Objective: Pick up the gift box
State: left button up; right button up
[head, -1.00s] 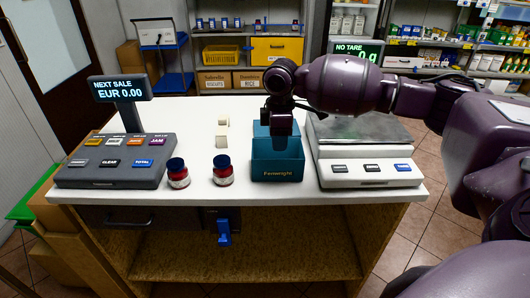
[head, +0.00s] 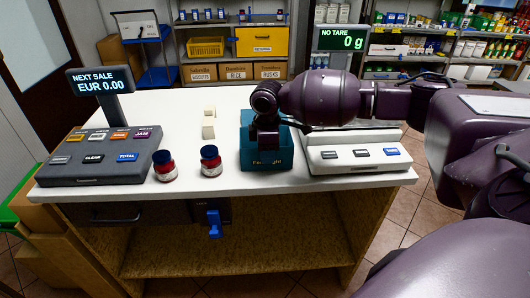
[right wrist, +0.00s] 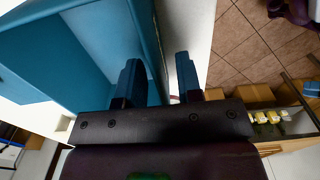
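The gift box, which I take to be the teal open-topped box (head: 250,158) with lettering on its front, stands upright on the white counter. My right gripper (head: 267,143) is at its front wall and hides part of that wall and the lettering. In the right wrist view, the two blue fingers of this gripper (right wrist: 158,62) are apart, with the rim of the box wall (right wrist: 148,30) between them. One finger is on the inner side, the other outside with a visible gap. My left gripper is not in view.
A scale (head: 345,155) stands close to the right of the box, partly behind my right arm. Two red jars (head: 211,161) and a till (head: 100,155) stand to the left. Small cream blocks (head: 208,125) lie behind the jars. The counter's back left is clear.

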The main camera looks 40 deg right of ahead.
jog(key=shift+f, duration=0.8)
jog(key=shift+r, duration=0.1)
grip_shut()
